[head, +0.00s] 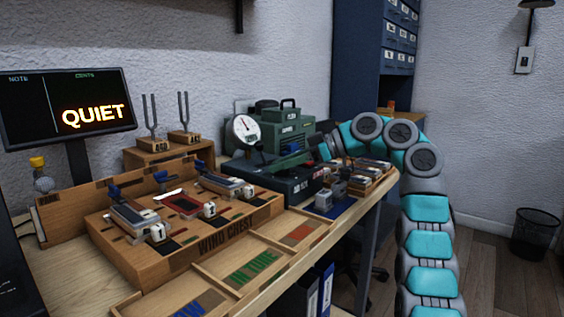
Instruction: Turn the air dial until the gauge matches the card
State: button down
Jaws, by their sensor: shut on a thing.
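The round white gauge (245,129) stands on the green air unit (290,130) at the back of the bench. Its needle is too small to read. A black box (278,180) sits in front of the unit. I cannot make out the card in this view.
A wooden wind chest (190,245) with reed parts fills the bench front. A grey fixture on a blue mat (331,208) and several reed blocks sit close to the gripper. Tuning forks (183,108) and a screen (70,108) reading QUIET stand left.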

jog(key=shift+f, duration=0.1)
jog(key=c, duration=0.8)
grip_release()
jog(key=shift+d, duration=0.1)
jog(key=v, duration=0.7)
jog(key=shift+d, duration=0.25)
